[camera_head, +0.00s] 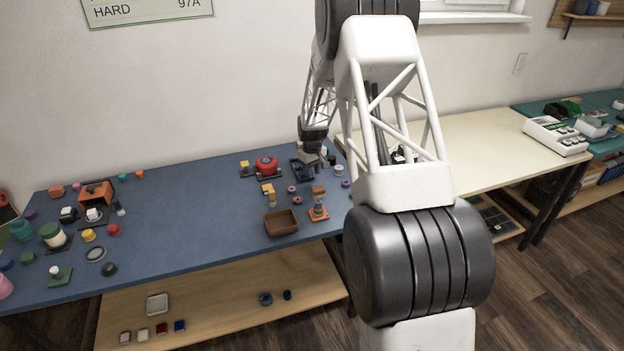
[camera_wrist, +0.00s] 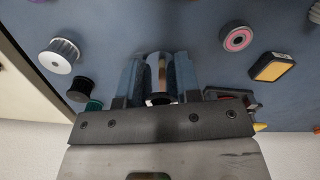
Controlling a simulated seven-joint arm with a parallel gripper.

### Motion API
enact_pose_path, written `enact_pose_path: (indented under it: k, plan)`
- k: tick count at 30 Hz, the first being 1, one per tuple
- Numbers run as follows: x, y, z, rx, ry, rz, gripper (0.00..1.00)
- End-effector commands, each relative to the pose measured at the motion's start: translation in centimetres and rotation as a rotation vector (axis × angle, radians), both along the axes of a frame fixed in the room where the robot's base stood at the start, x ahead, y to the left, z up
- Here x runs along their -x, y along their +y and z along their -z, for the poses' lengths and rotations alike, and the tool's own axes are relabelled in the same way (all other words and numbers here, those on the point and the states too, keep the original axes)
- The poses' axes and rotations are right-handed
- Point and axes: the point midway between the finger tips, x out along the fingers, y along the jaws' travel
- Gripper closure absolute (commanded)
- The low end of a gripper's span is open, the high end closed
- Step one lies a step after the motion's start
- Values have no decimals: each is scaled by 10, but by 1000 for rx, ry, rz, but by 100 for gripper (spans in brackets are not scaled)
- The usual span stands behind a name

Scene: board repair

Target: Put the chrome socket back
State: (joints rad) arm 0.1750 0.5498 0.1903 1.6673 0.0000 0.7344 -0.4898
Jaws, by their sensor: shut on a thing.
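My gripper (camera_head: 313,150) is at the far right end of the blue table, low over a small dark holder (camera_head: 300,170). In the wrist view my gripper (camera_wrist: 158,85) is shut on a shiny, mirror-like cylinder, apparently the chrome socket (camera_wrist: 155,66), between its two bluish fingers. The fingers cover its sides, and its lower end is hard to see. In the head view the socket is hidden or too small to tell. I cannot tell whether it touches the holder or the table.
A white toothed pulley (camera_wrist: 62,56) and a dark round piece (camera_wrist: 81,89) stand left of the fingers in the wrist view. A pink-and-grey wheel (camera_wrist: 237,39) and a yellow-black block (camera_wrist: 272,67) lie right. A brown tray (camera_head: 281,223) sits at the table's front.

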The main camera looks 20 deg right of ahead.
Motion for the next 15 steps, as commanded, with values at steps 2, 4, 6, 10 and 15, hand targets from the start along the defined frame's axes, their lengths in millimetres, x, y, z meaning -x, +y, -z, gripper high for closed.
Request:
enact_pose_path:
  k: [2,4,6,10,15]
  plan:
    - [0,0,1,0,0,0,95]
    - [0,0,1,0,-1,0,95]
    - [0,0,1,0,0,0,95]
    - [0,0,2,0,0,0,95]
    - [0,0,15,-1,1,0,95]
